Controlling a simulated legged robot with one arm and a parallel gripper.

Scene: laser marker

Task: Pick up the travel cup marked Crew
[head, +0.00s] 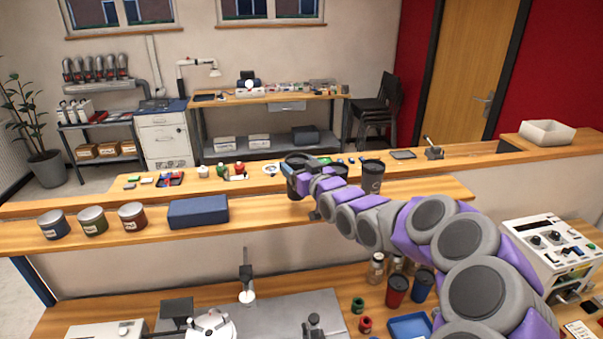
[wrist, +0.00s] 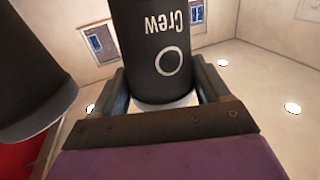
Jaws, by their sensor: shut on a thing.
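The dark travel cup marked Crew (wrist: 152,50) fills the upper middle of the wrist view, with its white lettering upside down and a white ring beside the word. My gripper (wrist: 165,88) has a finger on each side of this cup and is shut on it. In the head view my gripper (head: 299,180) is at the end of the arm, over the raised wooden shelf; the held cup is hard to make out there. Another dark cup (wrist: 30,75) is at the left of the wrist view, apart from my gripper. A dark cup (head: 372,177) stands on the shelf right of my gripper.
A blue box (head: 198,212) and three labelled tins (head: 92,220) stand on the shelf left of my gripper. Small coloured items line the rear ledge (head: 110,202). Bottles, a red cup (head: 397,291) and a blue tray (head: 410,327) are on the lower bench.

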